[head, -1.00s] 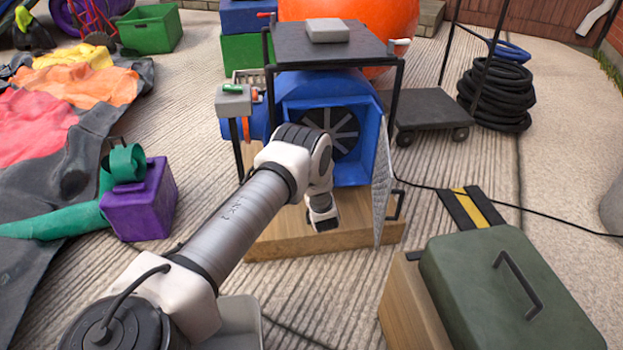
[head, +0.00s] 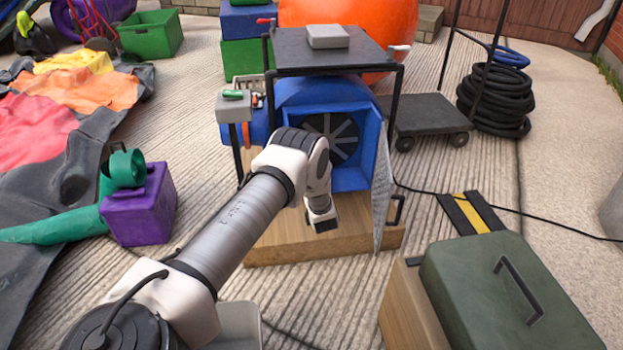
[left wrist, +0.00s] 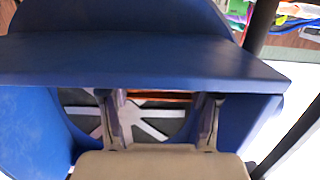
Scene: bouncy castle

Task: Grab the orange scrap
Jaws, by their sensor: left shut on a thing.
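The blue blower (head: 352,178) stands on a wooden base with its square mouth open and a dark fan (head: 336,136) inside. My left arm reaches to the front of the mouth; its fingertips cannot be made out in the head view. In the left wrist view, my left gripper (left wrist: 160,101) is under the blue upper edge of the mouth, in front of the fan's pale spokes. A thin strip of the orange scrap (left wrist: 160,95) shows between the fingers, which are shut on it. The rest of the scrap is hidden. My right gripper is not in view.
A mesh grille (head: 382,200) stands open at the mouth's right side. A black table (head: 345,55) rises over the blower. A green case (head: 510,290) is at front right, a purple block (head: 150,205) at left. A black cable crosses the paving at right.

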